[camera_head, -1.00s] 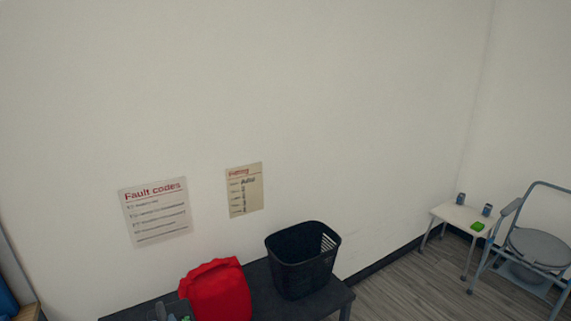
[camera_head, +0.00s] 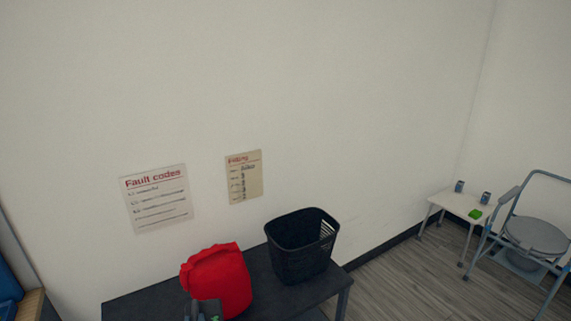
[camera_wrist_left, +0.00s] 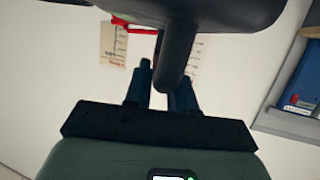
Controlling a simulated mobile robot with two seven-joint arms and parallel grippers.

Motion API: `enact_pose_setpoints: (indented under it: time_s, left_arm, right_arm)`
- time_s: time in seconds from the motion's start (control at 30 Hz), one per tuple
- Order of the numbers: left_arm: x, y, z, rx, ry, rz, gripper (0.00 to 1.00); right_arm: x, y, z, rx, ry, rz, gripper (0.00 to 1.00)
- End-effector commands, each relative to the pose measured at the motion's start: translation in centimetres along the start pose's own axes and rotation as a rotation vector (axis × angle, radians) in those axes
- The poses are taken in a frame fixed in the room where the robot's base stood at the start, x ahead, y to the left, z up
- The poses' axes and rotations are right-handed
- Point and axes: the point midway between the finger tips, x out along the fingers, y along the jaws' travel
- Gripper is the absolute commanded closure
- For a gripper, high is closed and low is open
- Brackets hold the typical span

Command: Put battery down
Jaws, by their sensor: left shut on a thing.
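My left gripper (camera_head: 204,308) shows at the bottom edge of the head view, in front of a red bag-like thing (camera_head: 217,281). In the left wrist view its two fingers (camera_wrist_left: 163,85) are shut on a dark grey, rounded handle (camera_wrist_left: 178,50). The handle belongs to a dark body (camera_wrist_left: 190,10) at the top edge, which I take to be the battery; most of it is out of frame. Whether it touches the dark bench (camera_head: 150,301) cannot be told. My right gripper is not in view.
A black basket (camera_head: 302,247) stands on the bench, right of the red thing. Two posters (camera_head: 156,198) hang on the wall behind. A small white table (camera_head: 455,205) with small items and a grey commode chair (camera_head: 535,236) stand far right. Floor between is clear.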

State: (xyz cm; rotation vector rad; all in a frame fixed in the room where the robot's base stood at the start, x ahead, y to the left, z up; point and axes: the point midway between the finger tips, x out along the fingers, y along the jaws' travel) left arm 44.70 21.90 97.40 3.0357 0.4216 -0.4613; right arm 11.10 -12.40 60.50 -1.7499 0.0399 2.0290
Motion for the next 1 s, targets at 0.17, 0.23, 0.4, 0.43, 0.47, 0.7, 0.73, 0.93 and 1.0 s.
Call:
enact_pose_setpoints:
  time_s: [0.17, 0.23, 0.4, 0.43, 0.47, 0.7, 0.73, 0.93, 1.0]
  left_arm:
    - [0.9, 2.0, 4.2, 0.038, 0.005, 0.124, 1.00]
    - [0.9, 2.6, 5.6, 0.050, 0.006, 0.165, 1.00]
    - [0.8, 3.8, 8.0, 0.071, 0.011, 0.237, 1.00]
    - [0.8, 3.9, 8.2, 0.074, 0.013, 0.245, 1.00]
    - [0.8, 4.0, 8.5, 0.076, 0.012, 0.251, 1.00]
    - [-0.2, 3.6, 12.3, 0.084, 0.007, 0.264, 1.00]
    - [-0.4, 3.5, 12.8, 0.084, 0.007, 0.265, 1.00]
    - [-1.4, 3.2, 14.6, 0.081, 0.013, 0.267, 1.00]
    - [-1.5, 3.2, 14.7, 0.080, 0.015, 0.268, 1.00]
  right_arm:
    - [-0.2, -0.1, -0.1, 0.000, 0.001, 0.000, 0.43]
    - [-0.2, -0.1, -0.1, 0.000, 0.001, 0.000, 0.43]
    - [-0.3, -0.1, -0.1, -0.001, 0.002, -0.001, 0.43]
    - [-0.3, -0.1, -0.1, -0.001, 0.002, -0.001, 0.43]
    - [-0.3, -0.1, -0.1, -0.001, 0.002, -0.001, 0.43]
    - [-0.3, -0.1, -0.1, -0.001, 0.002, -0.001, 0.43]
    - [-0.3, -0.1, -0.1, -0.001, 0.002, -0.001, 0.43]
    - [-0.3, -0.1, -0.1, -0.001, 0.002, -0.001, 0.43]
    - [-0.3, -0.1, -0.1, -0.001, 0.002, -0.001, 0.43]
